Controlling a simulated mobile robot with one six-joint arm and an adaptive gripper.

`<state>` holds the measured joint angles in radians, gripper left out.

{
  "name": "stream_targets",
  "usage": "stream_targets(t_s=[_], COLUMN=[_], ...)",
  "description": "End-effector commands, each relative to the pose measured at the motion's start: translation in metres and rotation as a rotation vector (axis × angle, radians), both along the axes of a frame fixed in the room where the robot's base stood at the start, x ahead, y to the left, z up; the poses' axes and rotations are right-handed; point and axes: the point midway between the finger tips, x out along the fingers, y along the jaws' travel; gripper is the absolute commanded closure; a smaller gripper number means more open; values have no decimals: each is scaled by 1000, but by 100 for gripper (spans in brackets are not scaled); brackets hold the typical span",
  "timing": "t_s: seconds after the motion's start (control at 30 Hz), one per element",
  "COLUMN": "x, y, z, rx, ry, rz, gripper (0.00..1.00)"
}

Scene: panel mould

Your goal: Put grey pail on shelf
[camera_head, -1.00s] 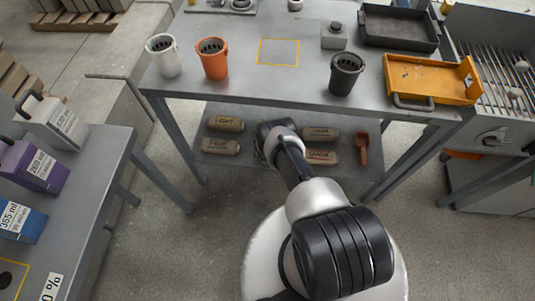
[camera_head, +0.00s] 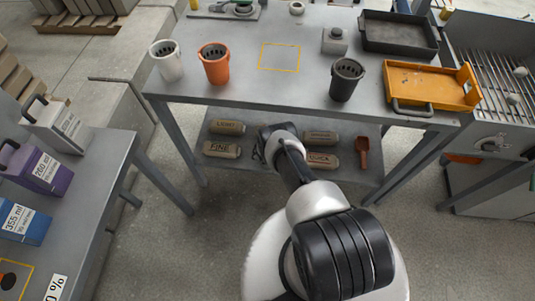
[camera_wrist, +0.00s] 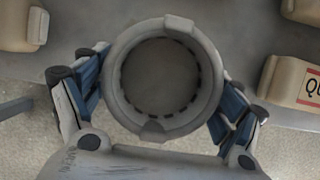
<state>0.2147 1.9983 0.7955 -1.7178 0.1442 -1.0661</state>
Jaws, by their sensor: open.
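The grey pail (camera_wrist: 165,85) shows from above in the wrist view as a round, empty vessel with a thick rim. My gripper (camera_wrist: 165,105) is open, with one blue-padded finger on each side of the pail; I cannot tell whether they touch it. The pail is over the front part of the lower shelf (camera_wrist: 225,20), and its base is hidden. In the head view my gripper (camera_head: 265,148) is at the middle of the lower shelf (camera_head: 225,172), under the tabletop, and my arm hides the pail there.
Labelled bags (camera_head: 222,149) lie on the shelf left and right of my gripper, with a red-brown scoop (camera_head: 362,150) at the right. The tabletop (camera_head: 290,85) overhangs the shelf and carries white, orange and black cups. Another bag (camera_wrist: 295,82) is close right in the wrist view.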

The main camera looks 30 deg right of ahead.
Motion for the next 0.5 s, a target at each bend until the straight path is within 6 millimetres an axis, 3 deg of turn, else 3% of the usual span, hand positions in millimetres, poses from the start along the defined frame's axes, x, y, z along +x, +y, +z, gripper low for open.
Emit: stream_targets(t_s=[0.03,0.5], x=[-2,-19], y=[1,13], z=[11,63], rx=[-1,-1], ry=[0,1], rz=[2,1], gripper=[14,14])
